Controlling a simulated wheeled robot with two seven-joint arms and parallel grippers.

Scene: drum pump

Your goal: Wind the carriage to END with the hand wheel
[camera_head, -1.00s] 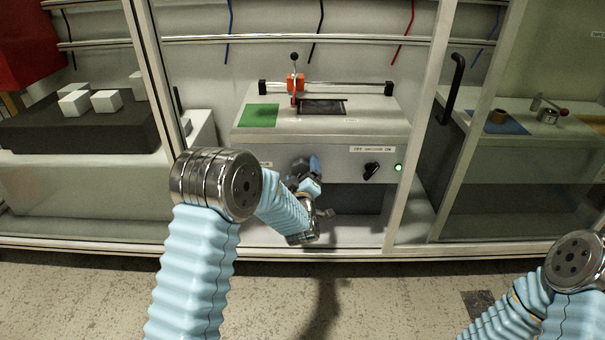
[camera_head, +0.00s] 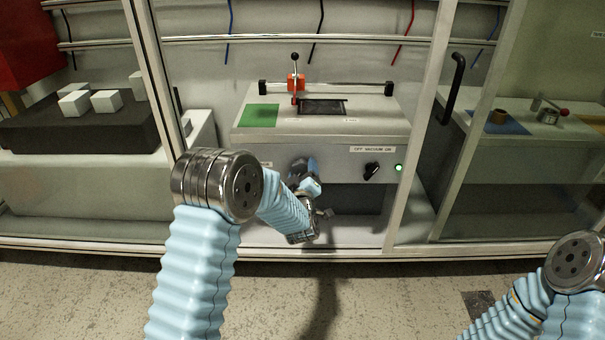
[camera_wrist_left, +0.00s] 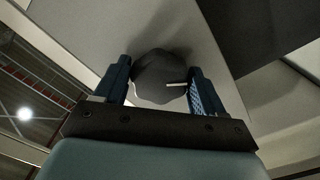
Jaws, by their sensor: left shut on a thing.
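The carriage (camera_head: 295,82) is an orange-red block with an upright black-knobbed lever. It sits on a rail (camera_head: 340,84) on top of the white machine, left of the rail's middle. The hand wheel (camera_wrist_left: 160,78) is dark grey with a lobed edge and a white mark, on the machine's front. In the left wrist view my left gripper (camera_wrist_left: 163,88) is shut on it, one finger on each side. In the head view my left gripper (camera_head: 303,170) is at the machine's front, and my arm partly hides the wheel. My right gripper is out of view; only part of my right arm shows.
A green patch (camera_head: 259,115) and a dark framed plate (camera_head: 322,107) lie on the machine top. A black knob (camera_head: 372,171) and a lit green lamp (camera_head: 398,168) are on its front. Cabinet posts stand on both sides. White blocks (camera_head: 106,101) sit on a dark stand at left.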

